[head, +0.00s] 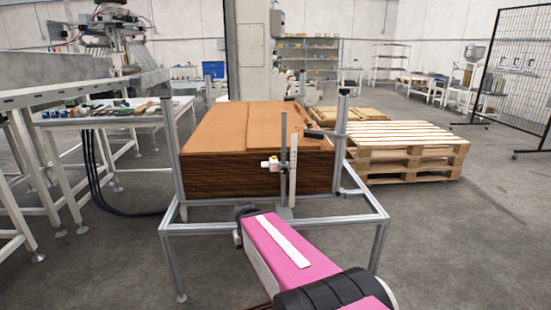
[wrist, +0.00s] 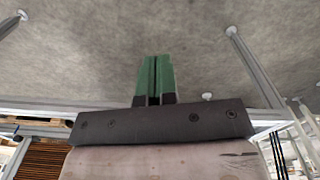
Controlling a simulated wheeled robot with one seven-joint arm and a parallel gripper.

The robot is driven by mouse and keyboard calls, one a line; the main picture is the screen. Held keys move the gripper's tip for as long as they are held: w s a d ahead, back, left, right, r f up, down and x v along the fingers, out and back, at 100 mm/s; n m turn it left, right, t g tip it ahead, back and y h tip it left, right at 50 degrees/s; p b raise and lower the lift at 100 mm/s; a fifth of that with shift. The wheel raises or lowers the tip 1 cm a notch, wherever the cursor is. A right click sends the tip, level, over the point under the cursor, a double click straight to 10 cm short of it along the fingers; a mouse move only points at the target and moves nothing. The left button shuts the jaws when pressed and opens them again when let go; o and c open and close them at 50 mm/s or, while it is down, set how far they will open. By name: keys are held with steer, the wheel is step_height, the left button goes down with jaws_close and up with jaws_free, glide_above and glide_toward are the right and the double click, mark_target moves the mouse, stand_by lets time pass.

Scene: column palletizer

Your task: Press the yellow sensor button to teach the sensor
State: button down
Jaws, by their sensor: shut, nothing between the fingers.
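A small pale sensor (head: 270,163) with a reddish end sits on an upright grey post in the middle of the head view, in front of the brown stack. Its yellow button is too small to make out. My gripper (wrist: 155,62) shows in the wrist view with its two green fingers shut together and nothing between them. Grey floor lies beyond the fingertips, and the sensor is not in the wrist view. In the head view my pink arm reaches up from the bottom, below the sensor; the gripper itself cannot be made out there.
A metal frame (head: 205,228) surrounds the sensor post and the brown stack of sheets (head: 225,135). Wooden pallets (head: 405,152) stand to the right, and a table with small items (head: 115,118) to the left. A frame leg (wrist: 250,62) shows in the wrist view. Floor at front right is clear.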

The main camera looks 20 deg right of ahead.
steer(key=w+d+r+n+t+h, duration=0.1)
steer(key=w+d+r+n+h, duration=0.1)
steer(key=w+d+r, duration=0.4)
steer(key=w+d+r+n+t+h, duration=0.1)
steer(key=w+d+r+n, duration=0.4)
steer(key=w+r, duration=0.5)
steer(key=w+d+r+n+h, duration=0.3)
steer(key=w+d+r, duration=0.4)
steer(key=w, duration=0.6)
steer(key=shift+w+d+r+n+t+h, duration=0.1)
steer(key=shift+d+r+n+t+h, duration=0.1)
steer(key=shift+r, duration=0.3)
steer(key=shift+w+d+r+n+t+h, duration=0.1)
steer(key=shift+r+t+h, duration=0.1)
steer(key=shift+r, duration=0.3)
step_height(320, 180, up, 10)
steer(key=n+h, duration=0.2)
glide_above(275, 157)
steer(key=shift+w+f, duration=0.1)
steer(key=shift+f, duration=0.05)
steer(key=shift+f, duration=4.4)
